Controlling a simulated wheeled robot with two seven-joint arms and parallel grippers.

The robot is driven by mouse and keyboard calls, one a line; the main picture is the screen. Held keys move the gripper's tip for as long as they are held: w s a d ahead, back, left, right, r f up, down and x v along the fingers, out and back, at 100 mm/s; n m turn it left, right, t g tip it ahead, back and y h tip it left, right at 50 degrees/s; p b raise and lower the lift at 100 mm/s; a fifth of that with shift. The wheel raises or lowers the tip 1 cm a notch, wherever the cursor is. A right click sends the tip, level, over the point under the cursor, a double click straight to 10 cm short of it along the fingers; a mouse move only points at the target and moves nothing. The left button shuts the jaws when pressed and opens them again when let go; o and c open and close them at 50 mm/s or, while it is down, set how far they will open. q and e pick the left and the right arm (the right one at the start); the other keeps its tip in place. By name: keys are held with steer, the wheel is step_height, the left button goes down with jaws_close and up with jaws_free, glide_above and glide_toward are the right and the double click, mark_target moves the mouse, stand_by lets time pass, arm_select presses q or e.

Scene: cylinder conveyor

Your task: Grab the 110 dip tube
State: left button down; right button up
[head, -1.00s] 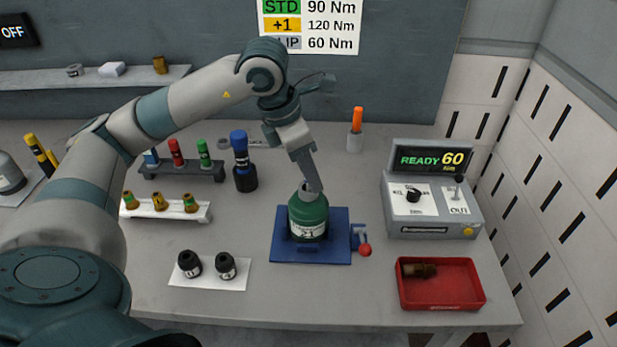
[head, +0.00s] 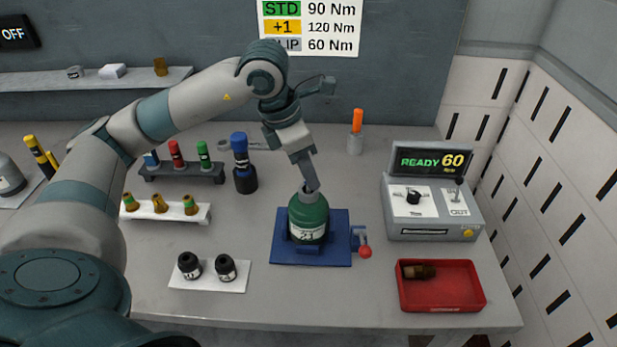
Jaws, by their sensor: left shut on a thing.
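My left gripper (head: 311,186) comes down from above onto the neck of the green cylinder (head: 309,215). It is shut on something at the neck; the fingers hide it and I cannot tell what. The cylinder stands upright in a blue fixture (head: 340,256), with a white label on its front. No dip tube marked 110 can be read in this view. My right gripper is not in view.
A red-knobbed clamp (head: 365,251) is beside the fixture. A red tray (head: 441,300) holds a brown fitting. A torque controller (head: 430,231) reads READY 60. Racks with coloured tools (head: 182,175) and brass fittings (head: 165,213) stand left; two black parts (head: 208,268) lie in front.

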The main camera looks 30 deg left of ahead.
arm_select(q)
steer(key=shift+r, duration=0.1)
